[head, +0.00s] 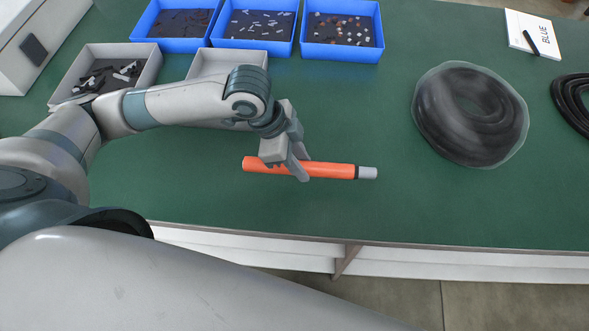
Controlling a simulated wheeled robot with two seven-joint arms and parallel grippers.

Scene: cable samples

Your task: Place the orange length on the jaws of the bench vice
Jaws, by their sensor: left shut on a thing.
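The orange length (334,170) is a straight orange cylinder with a black band and a grey end at its right. It lies crosswise in the middle of the head view, over the green bench. My left gripper (301,167) is shut on it near its middle, with the fingers pointing down over it. I cannot tell whether the length touches the bench top or is slightly above it. No bench vice shows in this view. My right gripper is not in view.
Blue bins (342,53) of small parts stand along the back. Grey trays (152,72) stand at the back left, one partly behind my arm. A bagged black coil (469,115), another coil (572,103) and a "BLUE" pad (548,47) are at right. The bench's front edge (420,247) is near.

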